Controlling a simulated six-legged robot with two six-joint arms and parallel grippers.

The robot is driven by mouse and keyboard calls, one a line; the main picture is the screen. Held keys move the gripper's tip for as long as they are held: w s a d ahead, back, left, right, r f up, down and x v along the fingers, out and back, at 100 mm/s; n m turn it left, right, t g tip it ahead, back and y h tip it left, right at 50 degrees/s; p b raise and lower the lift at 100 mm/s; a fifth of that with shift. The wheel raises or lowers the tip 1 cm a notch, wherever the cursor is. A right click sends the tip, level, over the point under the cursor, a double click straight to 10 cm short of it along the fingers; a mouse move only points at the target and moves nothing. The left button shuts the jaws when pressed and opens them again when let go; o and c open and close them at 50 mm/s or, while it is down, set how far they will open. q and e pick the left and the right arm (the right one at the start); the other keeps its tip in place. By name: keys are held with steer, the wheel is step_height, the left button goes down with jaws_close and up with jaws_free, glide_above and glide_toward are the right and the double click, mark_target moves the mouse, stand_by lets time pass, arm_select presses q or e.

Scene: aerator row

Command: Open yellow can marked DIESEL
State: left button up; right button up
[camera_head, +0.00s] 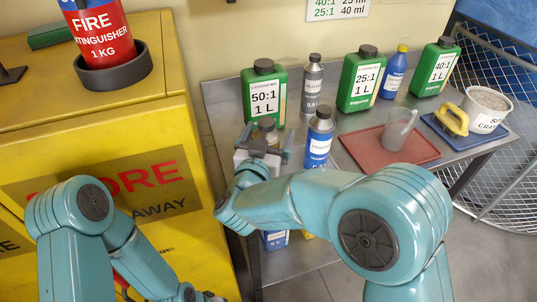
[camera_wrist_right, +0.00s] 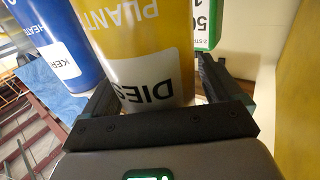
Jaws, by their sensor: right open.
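The yellow can marked DIESEL (camera_wrist_right: 150,55) fills the middle of the right wrist view, its lettering upside down. My right gripper (camera_wrist_right: 155,95) is open, with one finger on each side of the can; I cannot tell whether they touch it. In the head view my right gripper (camera_head: 262,158) is at the table's near left corner and hides most of the can, whose capped top (camera_head: 266,130) shows just behind it. My left gripper (camera_head: 208,296) is low at the bottom edge, mostly cut off, and its jaws are unclear.
A blue can (camera_head: 319,138) stands close right of the yellow can. Green cans (camera_head: 264,95) and a grey bottle (camera_head: 312,82) stand behind. A red mat (camera_head: 365,155) with a clear cup lies to the right. A yellow cabinet (camera_head: 100,130) stands close on the left.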

steer(key=shift+s+a+r, duration=0.1)
steer(key=shift+s, duration=0.1)
steer(key=c, duration=1.3)
steer(key=shift+c, duration=0.9)
step_height(320, 180, up, 20)
steer(key=p, duration=0.2)
steer(key=o, duration=0.5)
steer(key=shift+w, duration=0.1)
steer(key=c, duration=0.5)
